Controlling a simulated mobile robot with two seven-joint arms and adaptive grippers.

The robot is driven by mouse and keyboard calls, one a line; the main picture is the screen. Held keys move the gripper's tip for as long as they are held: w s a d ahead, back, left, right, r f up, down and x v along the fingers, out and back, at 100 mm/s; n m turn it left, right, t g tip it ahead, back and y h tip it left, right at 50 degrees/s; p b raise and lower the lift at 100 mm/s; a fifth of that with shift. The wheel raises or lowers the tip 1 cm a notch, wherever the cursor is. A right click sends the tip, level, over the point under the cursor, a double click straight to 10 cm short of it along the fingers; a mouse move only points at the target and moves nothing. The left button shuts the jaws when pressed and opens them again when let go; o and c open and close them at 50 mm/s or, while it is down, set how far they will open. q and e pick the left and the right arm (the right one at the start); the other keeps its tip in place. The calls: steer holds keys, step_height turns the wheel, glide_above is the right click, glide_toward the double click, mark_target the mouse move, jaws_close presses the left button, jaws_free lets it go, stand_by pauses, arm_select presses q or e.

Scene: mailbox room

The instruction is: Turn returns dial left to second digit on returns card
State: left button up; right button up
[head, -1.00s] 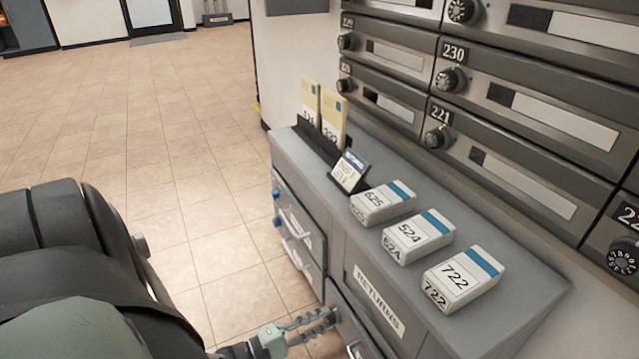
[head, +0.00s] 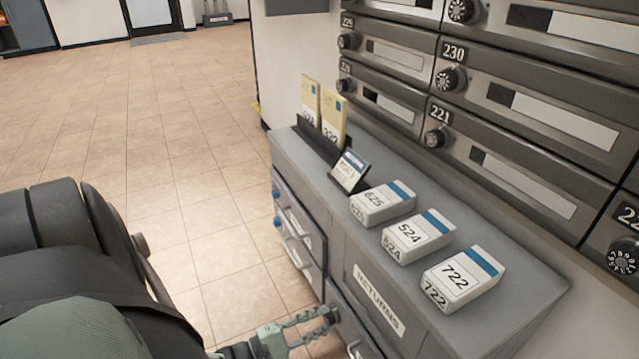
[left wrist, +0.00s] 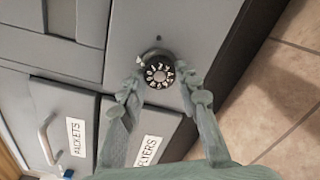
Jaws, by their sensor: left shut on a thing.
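The returns dial (left wrist: 158,73) is a black ring with white digits around a pale centre, on a grey cabinet face in the left wrist view. My left gripper (left wrist: 160,82) has one finger on each side of the dial and is shut on it. In the head view my left gripper (head: 328,325) is low by the cabinet front, beside the drawer labelled RETURNS (head: 378,300); the dial is hidden there. A small white card with a blue top (head: 350,171) leans in a black holder on the cabinet; its print is too small to read. My right gripper is not in view.
Boxes marked 625 (head: 382,203), 524 (head: 418,236) and 722 (head: 463,279) stand on the cabinet top (head: 520,300). Yellow cards (head: 333,122) stand behind. Mailboxes with dials (head: 438,138) line the wall. Tiled floor (head: 190,150) at left is clear.

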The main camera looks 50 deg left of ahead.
arm_select(q)
steer(key=o, duration=1.2)
steer(key=shift+c, duration=0.2)
steer(key=v, duration=1.2)
steer(key=v, duration=1.2)
steer(key=shift+r, duration=0.1)
